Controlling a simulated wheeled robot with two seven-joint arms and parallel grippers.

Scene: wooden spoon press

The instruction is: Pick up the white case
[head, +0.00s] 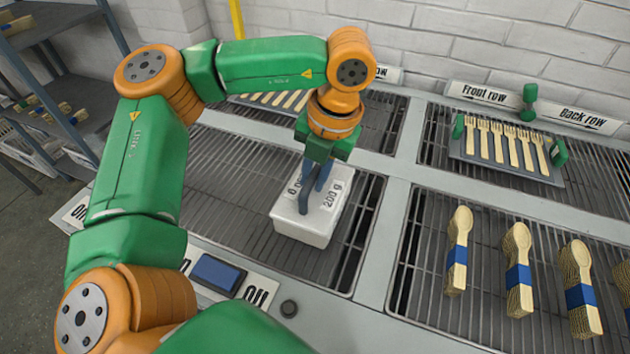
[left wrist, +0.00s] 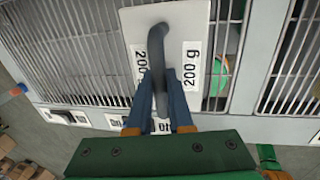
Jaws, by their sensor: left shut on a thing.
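The white case (head: 302,228) is a pale box with "200 g" labels on its top, in the left-middle grate bay in the head view. In the left wrist view the case (left wrist: 195,22) shows a dark grey handle (left wrist: 157,45) arching over its top. My left gripper (head: 313,188) reaches down from above and is shut on this handle; its blue fingers also show in the left wrist view (left wrist: 158,92). The case looks level. I cannot tell whether it rests on the grate or is slightly above it. My right gripper is not in view.
A tray of wooden forks (head: 508,150) with green handles lies at the back right. Bundled wooden spoons (head: 518,272) lie on the right grate (head: 430,265). A blue button (head: 217,272) sits at the front edge. A shelf (head: 50,20) stands far left.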

